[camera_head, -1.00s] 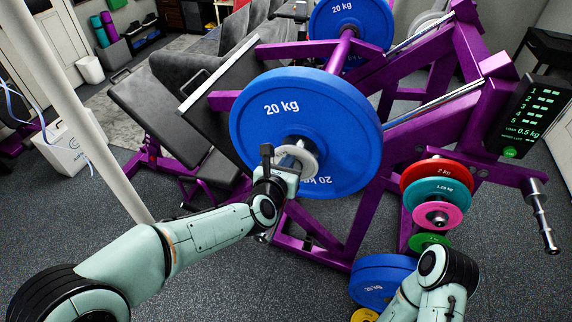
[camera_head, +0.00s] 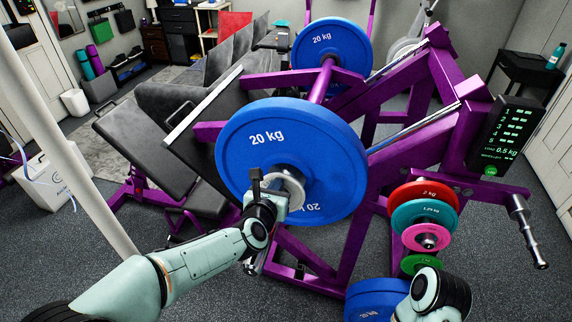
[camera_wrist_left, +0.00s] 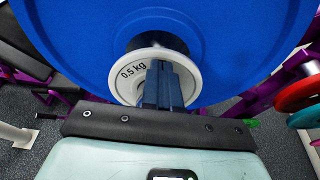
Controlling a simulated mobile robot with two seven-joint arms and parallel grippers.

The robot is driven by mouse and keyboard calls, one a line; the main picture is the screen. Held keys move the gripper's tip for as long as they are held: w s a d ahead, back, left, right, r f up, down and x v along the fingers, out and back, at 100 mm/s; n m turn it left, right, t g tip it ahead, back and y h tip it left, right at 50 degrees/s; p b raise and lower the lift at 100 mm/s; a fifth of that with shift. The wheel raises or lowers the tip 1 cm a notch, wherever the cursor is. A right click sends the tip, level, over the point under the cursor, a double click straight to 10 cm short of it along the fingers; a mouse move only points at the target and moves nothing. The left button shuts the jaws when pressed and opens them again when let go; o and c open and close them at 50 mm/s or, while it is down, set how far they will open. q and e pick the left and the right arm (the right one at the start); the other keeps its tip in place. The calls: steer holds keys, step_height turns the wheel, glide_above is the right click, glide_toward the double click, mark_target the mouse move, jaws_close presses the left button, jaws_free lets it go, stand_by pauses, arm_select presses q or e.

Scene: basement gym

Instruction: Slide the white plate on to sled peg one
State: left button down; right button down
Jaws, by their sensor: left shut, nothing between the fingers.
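The white plate (camera_head: 297,190), marked 0.5 kg in the left wrist view (camera_wrist_left: 122,88), is at the sled peg, directly in front of the big blue 20 kg plate (camera_head: 330,160). Its face is turned toward me. The peg's dark end (camera_head: 285,170) is mostly hidden by my gripper. My left gripper (camera_head: 268,185) is shut and empty in front of the white plate. In the wrist view its fingers (camera_wrist_left: 162,85) overlap the plate's middle; I cannot tell whether they touch it. My right arm shows at lower right, but its gripper is not in view.
A purple sled frame (camera_head: 340,240) surrounds the peg. A display (camera_head: 503,135) at right reads 0.5 kg load. Small coloured plates (camera_head: 425,205) hang at lower right, near a bare metal peg (camera_head: 527,230). A pale upright post (camera_head: 75,130) stands at left.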

arm_select(q)
steer(key=shift+w+d, duration=0.15)
steer(key=shift+w, duration=0.3)
steer(key=shift+s, duration=0.1)
arm_select(e)
steer(key=shift+s, duration=0.1)
